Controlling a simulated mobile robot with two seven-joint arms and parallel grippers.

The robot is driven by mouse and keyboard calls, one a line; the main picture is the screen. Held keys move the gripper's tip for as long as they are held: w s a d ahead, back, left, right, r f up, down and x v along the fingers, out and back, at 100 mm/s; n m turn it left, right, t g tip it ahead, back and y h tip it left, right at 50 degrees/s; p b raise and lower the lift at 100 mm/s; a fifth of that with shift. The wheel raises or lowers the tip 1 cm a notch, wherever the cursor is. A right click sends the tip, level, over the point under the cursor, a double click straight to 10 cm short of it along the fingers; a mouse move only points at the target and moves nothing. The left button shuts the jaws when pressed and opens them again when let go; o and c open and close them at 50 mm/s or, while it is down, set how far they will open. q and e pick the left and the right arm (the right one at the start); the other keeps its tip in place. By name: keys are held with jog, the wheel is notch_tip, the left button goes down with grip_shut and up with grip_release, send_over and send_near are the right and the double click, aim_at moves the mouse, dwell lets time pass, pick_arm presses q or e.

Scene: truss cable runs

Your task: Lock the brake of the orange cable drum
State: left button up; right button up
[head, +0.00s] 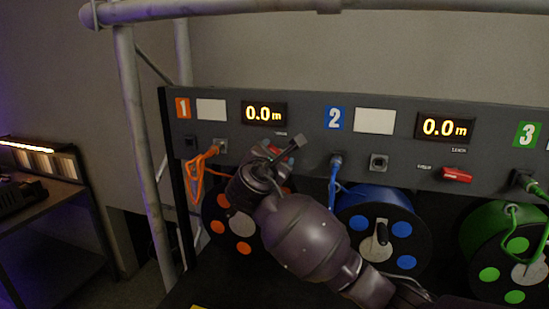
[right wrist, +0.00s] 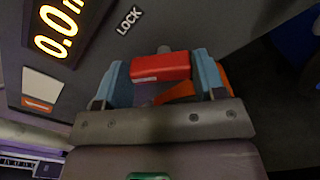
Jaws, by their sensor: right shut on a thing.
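The orange cable drum (head: 238,247), a dark flange with orange discs, sits below panel number 1 in the head view, partly hidden behind my right arm. Its red brake lever (right wrist: 160,67) is on the panel by the word LOCK in the right wrist view; in the head view my gripper mostly covers it. My right gripper (head: 276,152) is at the panel below the first display. In the right wrist view its blue fingers (right wrist: 162,82) stand on both sides of the red lever, shut on it. My left gripper is not in view.
An orange cable (head: 197,172) hangs from a panel socket just left of my gripper. The blue drum (head: 375,197), another red lever (head: 457,174) and the green drum (head: 490,235) are to the right. A truss post (head: 135,130) stands at the left.

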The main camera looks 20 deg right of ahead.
pick_arm(q)
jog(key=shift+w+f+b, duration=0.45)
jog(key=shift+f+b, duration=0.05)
jog(key=shift+b, duration=0.6)
pick_arm(e)
jog(key=m, duration=1)
jog(key=shift+s+d+f+m, duration=0.1)
jog(key=shift+d+f+m, duration=0.1)
jog(key=shift+m, duration=0.4)
jog(key=o, duration=0.9)
jog(key=shift+r, duration=0.1)
pick_arm(q)
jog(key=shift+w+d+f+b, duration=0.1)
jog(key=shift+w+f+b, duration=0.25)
jog(key=shift+b, duration=0.45)
pick_arm(e)
jog(key=v, duration=1.1)
